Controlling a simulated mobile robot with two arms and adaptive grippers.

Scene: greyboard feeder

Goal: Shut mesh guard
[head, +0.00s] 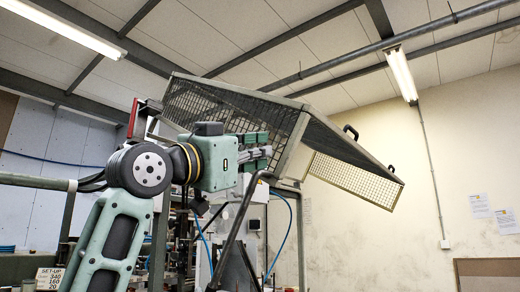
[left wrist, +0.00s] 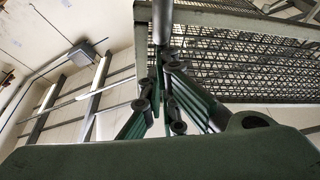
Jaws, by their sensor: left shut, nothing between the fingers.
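The mesh guard (head: 355,181) is a grey-framed wire-mesh hood, tilted up high in the middle of the head view. Its free edge points to the right, and two black handles (head: 350,131) sit on its outer panel. My left gripper (head: 262,150) is shut and empty, in front of the guard's near mesh side. In the left wrist view the fingers of my left gripper (left wrist: 163,68) come together just below a grey metal bar (left wrist: 162,22). The mesh (left wrist: 240,70) fills the upper right there. I cannot tell whether the fingers touch the bar or guard. My right gripper is not in view.
Below the guard stands a machine frame with blue hoses (head: 293,225), partly hidden by my left arm. A set-up sign (head: 48,279) is at the lower left. Ceiling beams and a lamp (head: 401,73) are above. The space right of the guard is open up to the wall.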

